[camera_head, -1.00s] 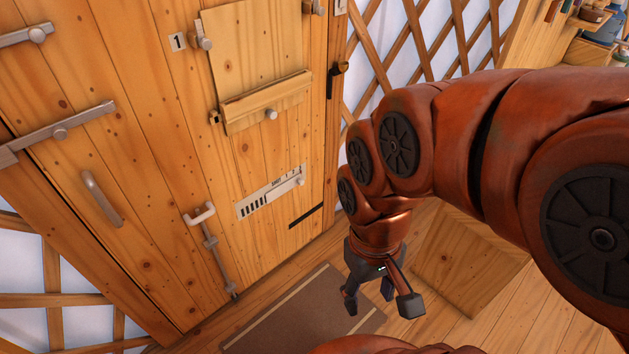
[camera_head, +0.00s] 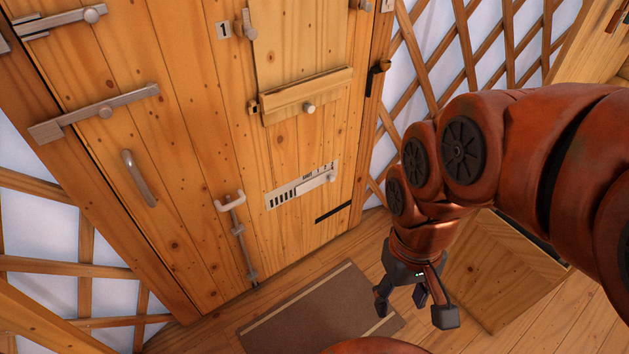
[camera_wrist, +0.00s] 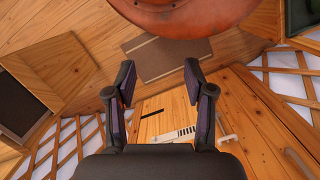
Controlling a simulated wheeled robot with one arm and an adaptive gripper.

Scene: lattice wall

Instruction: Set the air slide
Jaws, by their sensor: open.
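The air slide (camera_head: 302,185) is a pale metal plate with a row of dark slots and a small knob (camera_head: 331,176) at its right end. It is low on the wooden door, with small marks above it that look like a scale. It also shows in the wrist view (camera_wrist: 180,135), beyond the fingers and partly hidden by the gripper body. My gripper (camera_head: 402,302) hangs to the right of and below the slide, apart from the door. Its fingers (camera_wrist: 158,88) are spread and empty in the wrist view.
The wooden door carries a curved handle (camera_head: 138,178), sliding bolts (camera_head: 95,112), a vertical bolt (camera_head: 238,235), a hatch with a ledge (camera_head: 305,95) and a dark slot (camera_head: 333,212). A brown mat (camera_head: 320,310) lies on the floor. A wooden box (camera_head: 500,270) stands behind my gripper.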

